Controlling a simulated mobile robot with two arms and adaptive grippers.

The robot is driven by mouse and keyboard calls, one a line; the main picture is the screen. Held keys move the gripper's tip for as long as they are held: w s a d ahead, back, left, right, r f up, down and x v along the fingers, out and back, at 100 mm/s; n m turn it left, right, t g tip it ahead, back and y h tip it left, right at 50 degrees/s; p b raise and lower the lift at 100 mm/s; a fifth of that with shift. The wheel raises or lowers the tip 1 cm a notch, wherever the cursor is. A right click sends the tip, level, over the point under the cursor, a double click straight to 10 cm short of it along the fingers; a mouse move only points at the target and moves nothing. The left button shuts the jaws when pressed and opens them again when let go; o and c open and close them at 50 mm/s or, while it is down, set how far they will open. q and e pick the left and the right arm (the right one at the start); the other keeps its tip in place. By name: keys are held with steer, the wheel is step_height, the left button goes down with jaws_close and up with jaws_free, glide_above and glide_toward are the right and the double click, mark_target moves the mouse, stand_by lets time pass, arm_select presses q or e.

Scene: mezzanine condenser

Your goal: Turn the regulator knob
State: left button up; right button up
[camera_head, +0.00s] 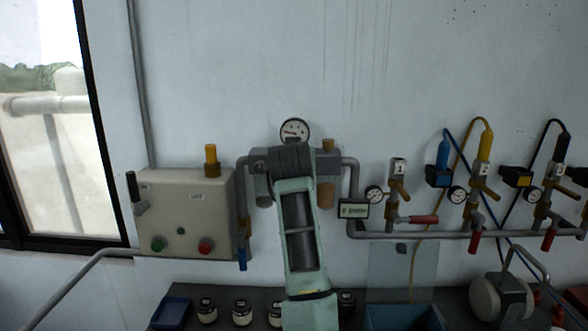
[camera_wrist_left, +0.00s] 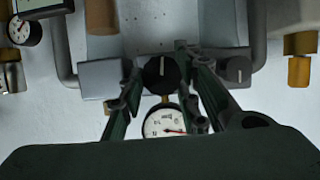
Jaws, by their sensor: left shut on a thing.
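The regulator knob (camera_wrist_left: 162,73) is black and round with a pale marker line. A round white gauge (camera_wrist_left: 165,122) with a red needle shows beside the knob, partly behind the gripper. The same gauge (camera_head: 295,130) stands above my left arm in the head view. There my arm and wrist hide the knob and fingertips. My right gripper is in neither view.
A grey control box (camera_head: 185,213) with green and red buttons is on the wall at left. Pipes, valves and small gauges (camera_head: 374,194) line the wall at right. Several jars (camera_head: 207,311) and a blue tray (camera_head: 170,313) stand on the bench below.

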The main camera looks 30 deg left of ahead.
arm_select(q)
steer(key=shift+w+d+f, duration=0.1)
steer(key=shift+d+f, duration=0.05)
steer(key=shift+f, duration=0.05)
steer(key=o, duration=0.9)
steer(key=shift+o, duration=0.6)
steer(key=shift+w+d+r, duration=0.1)
steer(key=shift+w, duration=0.05)
steer(key=shift+r, duration=0.1)
steer(key=v, duration=1.2)
steer(key=shift+o, duration=0.2)
